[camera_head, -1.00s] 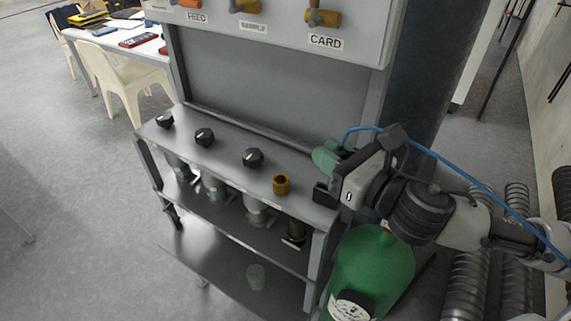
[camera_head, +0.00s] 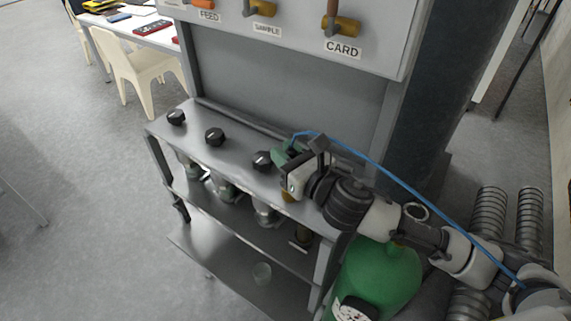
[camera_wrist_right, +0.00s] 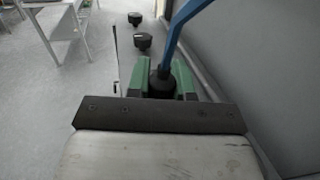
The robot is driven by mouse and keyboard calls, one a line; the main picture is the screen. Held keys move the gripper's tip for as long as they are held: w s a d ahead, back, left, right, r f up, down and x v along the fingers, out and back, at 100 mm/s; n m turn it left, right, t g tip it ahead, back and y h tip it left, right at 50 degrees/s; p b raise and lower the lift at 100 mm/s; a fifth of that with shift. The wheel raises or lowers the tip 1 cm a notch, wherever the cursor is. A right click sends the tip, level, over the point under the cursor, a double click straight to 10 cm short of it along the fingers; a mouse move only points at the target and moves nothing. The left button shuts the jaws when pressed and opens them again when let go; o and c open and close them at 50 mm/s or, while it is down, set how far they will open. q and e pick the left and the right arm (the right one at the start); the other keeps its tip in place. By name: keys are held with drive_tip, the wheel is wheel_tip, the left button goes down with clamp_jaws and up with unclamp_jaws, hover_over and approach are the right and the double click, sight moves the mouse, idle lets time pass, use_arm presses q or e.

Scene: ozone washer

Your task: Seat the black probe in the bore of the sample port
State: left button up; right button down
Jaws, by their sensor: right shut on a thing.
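My right gripper (camera_head: 284,154) is over the right part of the bench top. In the right wrist view its green fingers are shut on the black probe (camera_wrist_right: 161,84), with the blue cable rising from the probe's top. The probe's lower end is hidden. A brass collar (camera_head: 288,196), which looks like the sample port, sits at the right end of the bench top. It is mostly hidden by the gripper, and its bore does not show. I cannot tell how the probe tip lies relative to it. My left gripper is not in view.
Several black knobs (camera_head: 215,136) line the bench top (camera_head: 190,140) left of my gripper. The upright panel with labelled valves (camera_head: 342,25) rises behind. A green cylinder (camera_head: 375,275) stands at the bench's right end. The blue cable (camera_head: 400,185) trails back along my arm.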

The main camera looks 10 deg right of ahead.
wheel_tip(320, 180, down, 4)
drive_tip(key=shift+r, duration=0.15)
drive_tip(key=shift+f, duration=0.3)
drive_tip(key=c, duration=1)
unclamp_jaws()
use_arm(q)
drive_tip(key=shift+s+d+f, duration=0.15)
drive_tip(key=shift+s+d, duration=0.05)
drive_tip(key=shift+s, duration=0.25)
use_arm(e)
drive_tip(key=shift+r, duration=0.1)
drive_tip(key=b+v, duration=0.3)
drive_tip(key=v, duration=0.8)
drive_tip(key=shift+s, duration=0.1)
drive_tip(key=shift+s+d+r+b, duration=0.1)
drive_tip(key=shift+s+d+b, duration=0.2)
drive_tip(key=shift+s, duration=0.1)
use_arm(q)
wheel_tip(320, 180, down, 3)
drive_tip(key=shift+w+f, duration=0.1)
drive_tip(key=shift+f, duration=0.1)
